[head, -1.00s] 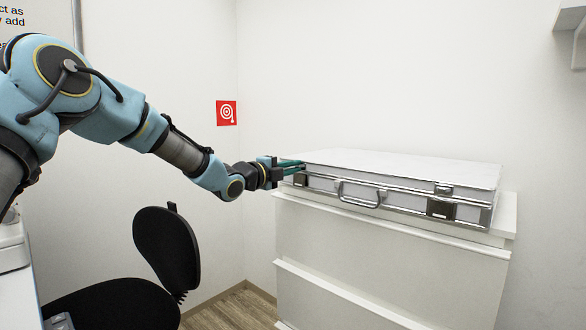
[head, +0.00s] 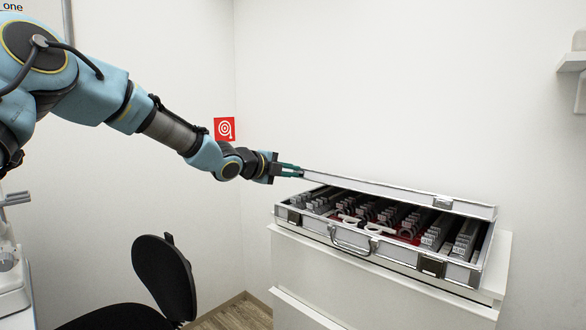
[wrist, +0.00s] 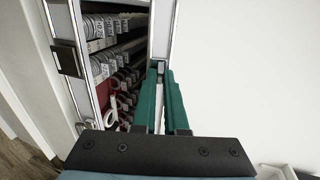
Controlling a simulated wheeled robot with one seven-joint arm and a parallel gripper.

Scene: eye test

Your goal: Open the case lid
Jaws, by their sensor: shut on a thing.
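The silver case (head: 310,222) sits on top of the white drawer cabinet. Its lid (head: 400,192) is raised at the front edge, partly open, with rows of lenses (head: 385,213) showing inside. My gripper (head: 301,171) is at the lid's left front corner, shut on the lid's edge. In the wrist view the green fingers (wrist: 160,75) close on the lid's rim (wrist: 161,40), with the open case (wrist: 99,60) to their left. The back of the case is hidden by the lid.
The white cabinet (head: 375,285) carries the case near the wall. A black chair (head: 163,275) stands to its left. A red sign (head: 225,129) is on the wall behind my arm. A white shelf (head: 573,62) is at the upper right. The space above the lid is clear.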

